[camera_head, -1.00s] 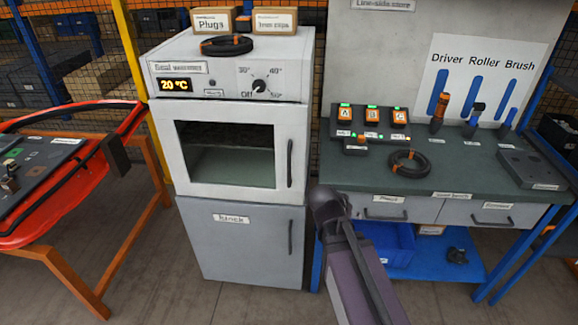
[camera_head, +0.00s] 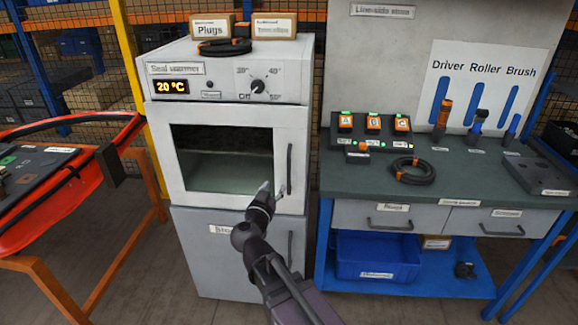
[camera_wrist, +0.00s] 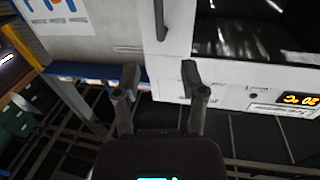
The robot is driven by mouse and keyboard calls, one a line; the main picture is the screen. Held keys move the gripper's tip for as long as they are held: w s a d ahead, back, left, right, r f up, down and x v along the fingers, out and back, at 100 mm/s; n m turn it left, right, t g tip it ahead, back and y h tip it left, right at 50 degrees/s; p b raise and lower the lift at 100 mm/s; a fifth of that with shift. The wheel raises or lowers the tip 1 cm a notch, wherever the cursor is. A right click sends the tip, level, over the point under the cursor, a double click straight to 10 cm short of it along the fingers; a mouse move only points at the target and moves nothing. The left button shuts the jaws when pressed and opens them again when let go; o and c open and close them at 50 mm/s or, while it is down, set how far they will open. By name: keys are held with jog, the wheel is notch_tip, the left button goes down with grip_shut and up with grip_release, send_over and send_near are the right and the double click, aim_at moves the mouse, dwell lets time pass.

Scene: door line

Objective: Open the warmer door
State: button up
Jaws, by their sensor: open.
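The seal warmer (camera_head: 228,85) is a white cabinet with a 20 °C display and a dial. Its white-framed, windowed door (camera_head: 235,202) is closed. The dark vertical door handle (camera_head: 289,168) is on the door's right side. My gripper (camera_head: 271,189) is open and empty in front of the door, close to the handle's lower part. In the wrist view, the handle (camera_wrist: 160,20) appears ahead of the gap between the two fingers (camera_wrist: 160,75), apparently not between them. The dark window (camera_wrist: 250,30) is to its right.
A grey lower cabinet (camera_head: 215,265) with its own handle stands under the warmer. A workbench (camera_head: 460,180) with a coiled seal and button box is at right. A red-rimmed cart (camera_head: 100,190) is at left. Boxes (camera_head: 274,26) sit on the warmer.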

aim_at(288, 164)
jog(key=shift+w, duration=0.1)
jog(key=x, duration=1.3)
jog(key=shift+w+d+f, duration=0.1)
jog(key=shift+w+d, duration=0.05)
jog(key=shift+w, duration=0.15)
grip_shut()
jog(key=shift+d, duration=0.1)
